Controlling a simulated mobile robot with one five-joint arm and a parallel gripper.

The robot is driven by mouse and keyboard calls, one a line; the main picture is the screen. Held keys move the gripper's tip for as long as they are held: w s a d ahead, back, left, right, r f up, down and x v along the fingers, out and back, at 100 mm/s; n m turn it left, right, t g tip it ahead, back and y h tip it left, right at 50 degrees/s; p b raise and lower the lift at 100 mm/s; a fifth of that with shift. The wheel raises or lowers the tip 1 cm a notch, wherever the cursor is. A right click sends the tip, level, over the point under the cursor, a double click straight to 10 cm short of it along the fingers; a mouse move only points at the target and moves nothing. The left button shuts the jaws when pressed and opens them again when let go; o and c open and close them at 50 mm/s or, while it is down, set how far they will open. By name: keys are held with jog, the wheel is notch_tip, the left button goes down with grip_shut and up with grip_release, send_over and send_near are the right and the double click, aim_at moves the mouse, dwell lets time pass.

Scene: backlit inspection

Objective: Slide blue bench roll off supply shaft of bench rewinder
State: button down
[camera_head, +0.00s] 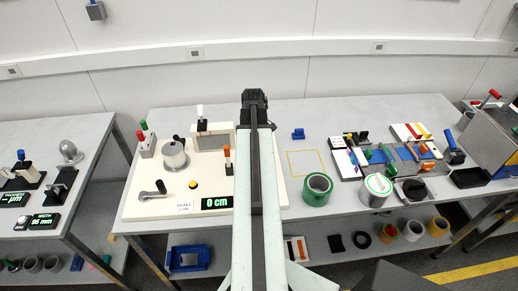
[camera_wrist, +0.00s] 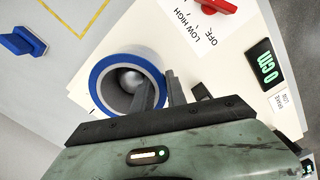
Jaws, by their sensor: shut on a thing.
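The blue bench roll (camera_wrist: 101,77) shows in the wrist view as a blue ring with a grey core. The rounded metal end of the supply shaft (camera_wrist: 131,80) sits inside its core. My gripper (camera_wrist: 158,92) is shut on the roll's right wall, one finger inside the core and the other outside. In the head view my gripper (camera_head: 255,95) points away at the end of my arm, which hides the roll and shaft. The bench rewinder (camera_head: 140,208) is a cream board with levers, a yellow button and a display reading 0 cm.
A yellow outlined square (camera_head: 305,163) on the table right of the rewinder is empty. A blue block (camera_head: 298,134) stands behind it and a green roll (camera_head: 318,188) in front. A switch panel with a red knob (camera_wrist: 218,5) lies close to my gripper.

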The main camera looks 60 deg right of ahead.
dwell(0.5)
jog(key=shift+r+p, duration=3.85)
jog(key=shift+p, duration=0.05)
